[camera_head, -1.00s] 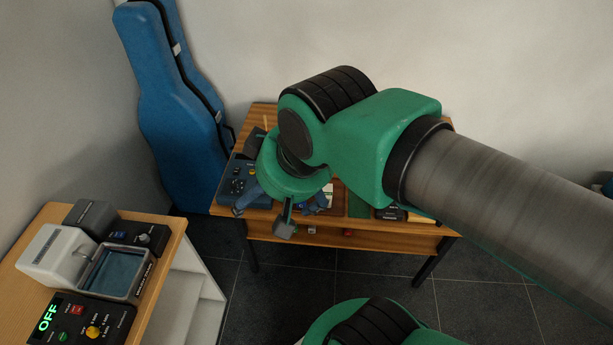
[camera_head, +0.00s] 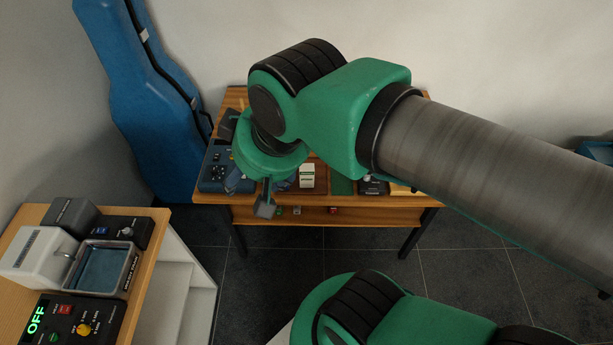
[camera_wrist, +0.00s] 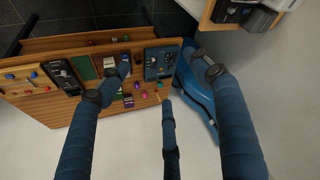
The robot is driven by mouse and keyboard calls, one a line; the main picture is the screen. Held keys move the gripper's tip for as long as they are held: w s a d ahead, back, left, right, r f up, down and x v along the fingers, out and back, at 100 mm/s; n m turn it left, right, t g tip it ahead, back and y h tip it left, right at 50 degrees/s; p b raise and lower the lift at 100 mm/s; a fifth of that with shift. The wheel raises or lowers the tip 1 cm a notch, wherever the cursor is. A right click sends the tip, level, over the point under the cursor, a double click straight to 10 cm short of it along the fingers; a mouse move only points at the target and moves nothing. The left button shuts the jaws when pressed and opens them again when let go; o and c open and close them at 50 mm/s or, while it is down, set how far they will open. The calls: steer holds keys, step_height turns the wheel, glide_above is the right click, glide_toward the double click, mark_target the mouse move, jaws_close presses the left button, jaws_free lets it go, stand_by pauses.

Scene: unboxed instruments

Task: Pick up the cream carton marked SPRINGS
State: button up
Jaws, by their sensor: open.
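A small cream carton with a green band (camera_head: 307,176) stands upright on a brown area of the wooden table in the head view, just right of my gripper. Its lettering is too small to read. A small pale shape that may be this carton (camera_wrist: 109,61) shows beside the left finger in the wrist view, partly hidden. My gripper (camera_head: 256,194) hangs over the front left part of the table, its fingers partly hidden by my wrist. In the wrist view my gripper (camera_wrist: 165,75) has its blue fingers spread wide, with nothing between them.
The wooden table (camera_head: 355,217) holds a blue control box (camera_head: 213,177) left of the carton and a green panel (camera_head: 342,186) to its right. Small items sit on the lower shelf. A blue instrument case (camera_head: 150,110) leans at left. Another bench (camera_head: 157,222) with devices stands front left.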

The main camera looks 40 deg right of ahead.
steer(key=m+g+b, duration=0.2)
steer(key=m+g, duration=0.4)
steer(key=m, duration=0.2)
glide_above(306, 167)
steer(key=f, duration=3.1)
steer(key=shift+s+a+f, duration=0.1)
steer(key=shift+a+f, duration=0.15)
steer(key=shift+f, duration=0.05)
steer(key=shift+d+f+m, duration=0.25)
steer(key=shift+f+m, duration=0.05)
steer(key=shift+f, duration=0.05)
